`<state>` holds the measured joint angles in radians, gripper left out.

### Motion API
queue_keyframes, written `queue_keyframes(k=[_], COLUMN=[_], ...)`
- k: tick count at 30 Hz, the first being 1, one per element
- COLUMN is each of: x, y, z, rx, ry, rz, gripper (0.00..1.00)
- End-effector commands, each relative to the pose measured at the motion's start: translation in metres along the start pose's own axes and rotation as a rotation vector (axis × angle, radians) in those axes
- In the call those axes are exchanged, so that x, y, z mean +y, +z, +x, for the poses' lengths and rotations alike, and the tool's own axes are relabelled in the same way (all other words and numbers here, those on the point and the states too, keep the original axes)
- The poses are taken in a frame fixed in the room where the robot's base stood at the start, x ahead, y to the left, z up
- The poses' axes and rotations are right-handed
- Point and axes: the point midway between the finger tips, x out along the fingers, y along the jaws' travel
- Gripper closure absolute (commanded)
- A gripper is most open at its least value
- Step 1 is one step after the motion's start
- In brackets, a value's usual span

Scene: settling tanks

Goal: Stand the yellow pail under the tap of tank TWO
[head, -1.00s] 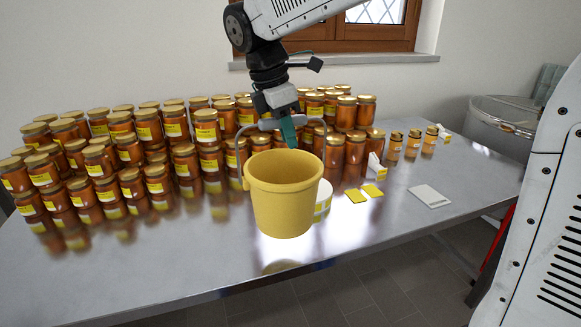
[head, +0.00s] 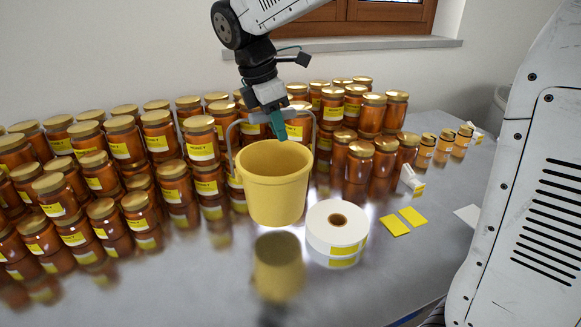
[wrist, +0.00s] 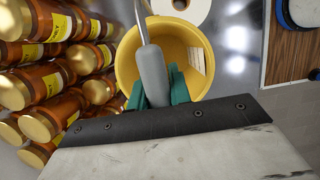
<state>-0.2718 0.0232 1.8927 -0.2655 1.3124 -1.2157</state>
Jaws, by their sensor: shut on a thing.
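The yellow pail (head: 275,190) hangs upright by its grey wire handle above the steel table, with its reflection below it. My gripper (head: 279,124) is shut on the handle's grip, above the pail's mouth. In the wrist view the green jaws (wrist: 160,88) close around the grey grip (wrist: 152,75), and the pail (wrist: 133,50) is below. The inside of the pail looks empty except for a pale patch on its wall. No tank or tap can be made out in these views.
Rows of honey jars (head: 120,145) fill the back and left of the steel table (head: 385,265). A white label roll (head: 336,228) stands close to the pail's right. Yellow cards (head: 395,225) and small jars (head: 444,146) are farther right. The front of the table is clear.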

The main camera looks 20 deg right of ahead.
Motion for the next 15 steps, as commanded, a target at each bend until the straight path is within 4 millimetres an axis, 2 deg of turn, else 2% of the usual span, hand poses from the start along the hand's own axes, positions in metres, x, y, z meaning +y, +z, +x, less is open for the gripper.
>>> queue_keyframes(k=[3,10,15], x=[0.0,0.0,0.0], y=[-0.007,-0.013,-0.019], z=[0.02,0.037,0.061], rx=[-0.001,-0.001,-0.001], ry=[-0.002,0.001,-0.001], rz=[-0.004,-0.004,-0.006], gripper=[1.0,1.0,1.0])
